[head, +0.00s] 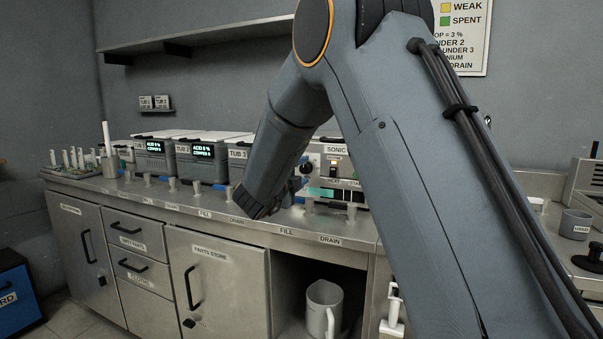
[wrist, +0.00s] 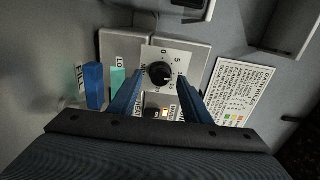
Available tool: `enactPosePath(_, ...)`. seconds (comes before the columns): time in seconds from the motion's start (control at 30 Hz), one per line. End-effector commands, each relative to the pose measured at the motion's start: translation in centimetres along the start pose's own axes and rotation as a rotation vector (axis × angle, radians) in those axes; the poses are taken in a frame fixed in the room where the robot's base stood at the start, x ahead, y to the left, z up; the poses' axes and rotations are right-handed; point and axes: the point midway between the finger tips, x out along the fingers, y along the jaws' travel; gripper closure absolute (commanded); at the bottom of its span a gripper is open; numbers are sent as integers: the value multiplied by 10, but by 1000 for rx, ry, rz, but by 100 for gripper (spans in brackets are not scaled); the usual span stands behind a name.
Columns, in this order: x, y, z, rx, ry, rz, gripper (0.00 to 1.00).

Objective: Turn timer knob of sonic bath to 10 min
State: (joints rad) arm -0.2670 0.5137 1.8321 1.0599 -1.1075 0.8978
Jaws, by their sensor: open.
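The sonic bath's front panel (head: 338,152) shows in the head view at the back of the counter, partly hidden by my arm. Its black timer knob (wrist: 159,73) sits on a light dial plate (wrist: 171,54) with printed numbers, of which 0 and 5 can be read. The knob's exact setting is too small to tell. My gripper (wrist: 161,78) is open, with its two blue fingers on either side of the knob in the wrist view. I cannot tell whether they touch it. In the head view my gripper (head: 296,188) is partly hidden by my arm.
Blue and green blocks (wrist: 94,85) show left of the fingers, and a printed notice (wrist: 238,92) right of them. Tubs with displays (head: 203,152) line the counter to the left. A jug (head: 322,307) stands below.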

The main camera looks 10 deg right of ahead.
Motion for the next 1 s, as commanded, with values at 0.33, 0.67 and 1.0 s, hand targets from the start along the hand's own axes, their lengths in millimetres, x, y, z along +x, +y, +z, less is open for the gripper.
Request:
enactPosePath(0.33, -45, 0, 2, 0, -4, 1, 56)
enactPosePath(0.67, -77, 0, 0, 0, -1, 0, 56)
enactPosePath(1.0, -78, 0, 0, 0, 0, 0, 56)
